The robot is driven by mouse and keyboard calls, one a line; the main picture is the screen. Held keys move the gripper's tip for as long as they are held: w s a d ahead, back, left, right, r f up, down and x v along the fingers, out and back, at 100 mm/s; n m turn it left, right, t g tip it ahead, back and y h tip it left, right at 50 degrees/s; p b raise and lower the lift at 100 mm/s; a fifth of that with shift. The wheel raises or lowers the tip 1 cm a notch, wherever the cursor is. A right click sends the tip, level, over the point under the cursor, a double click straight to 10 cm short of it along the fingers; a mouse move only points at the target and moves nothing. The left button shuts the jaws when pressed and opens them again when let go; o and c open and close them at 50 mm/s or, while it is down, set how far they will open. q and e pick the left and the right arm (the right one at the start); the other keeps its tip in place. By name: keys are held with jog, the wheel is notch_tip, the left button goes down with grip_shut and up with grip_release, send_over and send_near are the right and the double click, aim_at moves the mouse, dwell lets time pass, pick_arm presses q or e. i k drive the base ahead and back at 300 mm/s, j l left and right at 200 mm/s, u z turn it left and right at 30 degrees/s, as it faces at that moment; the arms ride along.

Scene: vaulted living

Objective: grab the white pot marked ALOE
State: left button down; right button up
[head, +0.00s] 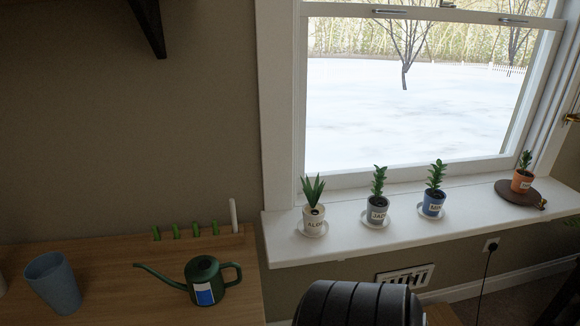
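The white pot marked ALOE (313,217) stands upright on a white saucer (313,234) at the left end of the white windowsill. A spiky green plant (313,188) grows out of it. Its label faces me. Neither of my grippers is in view, and nothing touches the pot.
On the windowsill (420,236) to the right stand a grey pot (377,214), a blue pot (432,207) and an orange pot (521,183). A wooden counter (120,290) at left holds a green watering can (204,280) and a blue cup (53,284). A black ribbed shape, unclear, is below the sill.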

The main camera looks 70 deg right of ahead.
aim_at(314, 213)
jog(key=z, duration=2.4)
